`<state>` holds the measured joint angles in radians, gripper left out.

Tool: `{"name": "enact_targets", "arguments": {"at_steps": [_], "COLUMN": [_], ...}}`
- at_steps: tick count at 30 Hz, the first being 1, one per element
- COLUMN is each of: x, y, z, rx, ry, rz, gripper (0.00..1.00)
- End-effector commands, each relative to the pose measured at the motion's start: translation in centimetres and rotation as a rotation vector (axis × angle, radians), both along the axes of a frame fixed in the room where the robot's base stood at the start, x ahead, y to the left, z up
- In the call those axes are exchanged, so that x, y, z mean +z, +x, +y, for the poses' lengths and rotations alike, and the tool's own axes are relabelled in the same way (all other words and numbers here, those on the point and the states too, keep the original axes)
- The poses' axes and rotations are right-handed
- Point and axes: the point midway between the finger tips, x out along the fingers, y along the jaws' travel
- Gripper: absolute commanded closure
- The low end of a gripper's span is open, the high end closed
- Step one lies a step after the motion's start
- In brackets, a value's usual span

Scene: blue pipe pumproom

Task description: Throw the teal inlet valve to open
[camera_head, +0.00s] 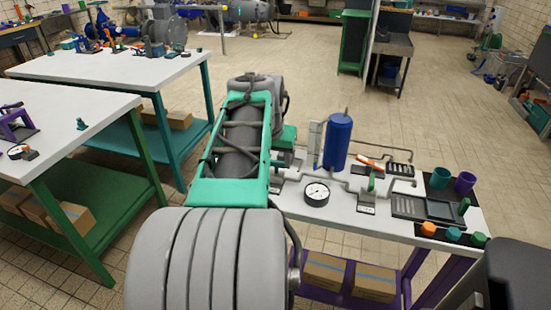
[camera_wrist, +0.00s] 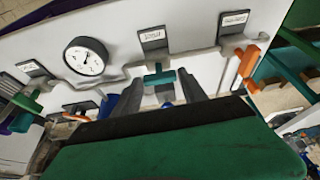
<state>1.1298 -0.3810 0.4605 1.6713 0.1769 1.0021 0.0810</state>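The teal valve handle (camera_wrist: 159,77) is a small T-shape in the middle of the wrist view, below a dark labelled plate (camera_wrist: 154,40) on the white bench top. My gripper (camera_wrist: 160,88) is open, with one dark finger on each side of the handle in the picture. A gap shows between the handle and each finger, and I cannot tell how far the fingertips reach in depth. In the head view, a small green lever (camera_head: 371,184) stands on the bench beyond my arm; the fingertips are hidden there.
An orange handle (camera_wrist: 248,61) sits right of the teal one. A round gauge (camera_wrist: 86,57) is to the left. In the head view, the bench carries a blue tank (camera_head: 338,141), grey pipes, cups and a dark tray (camera_head: 411,207).

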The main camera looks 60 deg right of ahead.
Motion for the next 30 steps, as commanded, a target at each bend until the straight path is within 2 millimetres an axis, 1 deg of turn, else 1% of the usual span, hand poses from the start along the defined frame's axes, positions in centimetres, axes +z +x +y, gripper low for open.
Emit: {"name": "enact_targets", "arguments": {"at_steps": [1,6,14,17,24,27,30], "x": [0.0,0.0,0.2,1.3,5.8,6.9,7.2], "y": [0.0,0.0,0.0,0.0,-0.4,-0.5,-0.6], "z": [0.0,0.0,0.0,0.4,2.2,2.7,3.0], "rx": [0.000,-0.001,-0.002,-0.001,-0.001,-0.001,-0.001], "ry": [0.000,0.000,-0.001,-0.003,-0.003,-0.001,0.000], "rz": [0.000,0.000,-0.001,-0.002,-0.002,-0.001,0.000], "gripper": [0.45,0.31,0.31,0.31,0.31,0.31,0.31]}}
